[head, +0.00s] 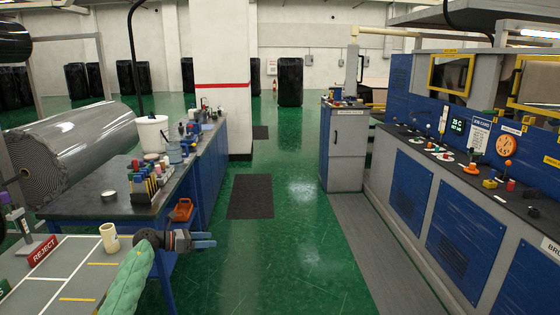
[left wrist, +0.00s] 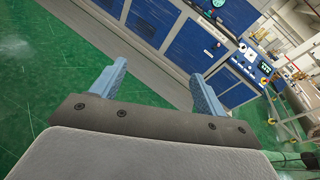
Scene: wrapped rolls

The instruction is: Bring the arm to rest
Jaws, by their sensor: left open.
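My left gripper (head: 204,241) reaches in from the bottom left in the head view, past the right end of the inspection table, over the green floor. Its blue fingers point right. In the left wrist view the two blue fingers (left wrist: 158,85) stand wide apart with nothing between them. Behind them are the floor and the blue machine cabinets. My green-sleeved left arm runs along the table's front right corner. My right gripper is in neither view.
The grey table (head: 60,270) has a REJECT sign (head: 44,251) and a cream cup (head: 109,238) close to my left arm. A dark workbench (head: 95,203) carries bottles and a white bucket (head: 152,134). A large roll (head: 85,145) lies left. Blue control cabinets (head: 465,230) line the right. The aisle between is clear.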

